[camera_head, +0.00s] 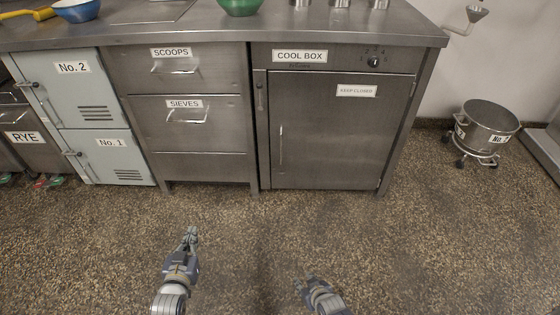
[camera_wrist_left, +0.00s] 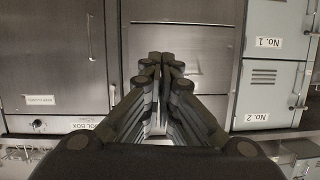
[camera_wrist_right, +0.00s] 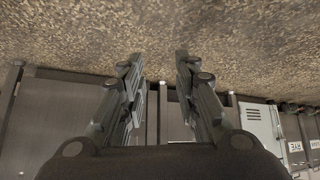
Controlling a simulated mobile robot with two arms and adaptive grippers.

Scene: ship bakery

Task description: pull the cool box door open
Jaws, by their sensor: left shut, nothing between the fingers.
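The cool box door (camera_head: 338,130) is a grey metal door under the counter, closed, with a "KEEP CLOSED" label. Its slim vertical handle (camera_head: 281,145) is near the door's left edge. The door (camera_wrist_left: 45,60) and handle (camera_wrist_left: 90,36) also show upside down in the left wrist view. My left gripper (camera_head: 192,232) is low in front of the drawers, apart from the door. In the left wrist view its fingers (camera_wrist_left: 162,60) are together with nothing between them. My right gripper (camera_head: 304,280) is low over the floor, apart from the door. Its fingers (camera_wrist_right: 158,62) are spread and empty.
Drawers labelled SCOOPS (camera_head: 172,66) and SIEVES (camera_head: 188,118) are left of the door, with pale lockers (camera_head: 65,90) beyond. A wheeled steel bin (camera_head: 488,122) stands at the right. The speckled floor (camera_head: 400,250) before the cool box is clear.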

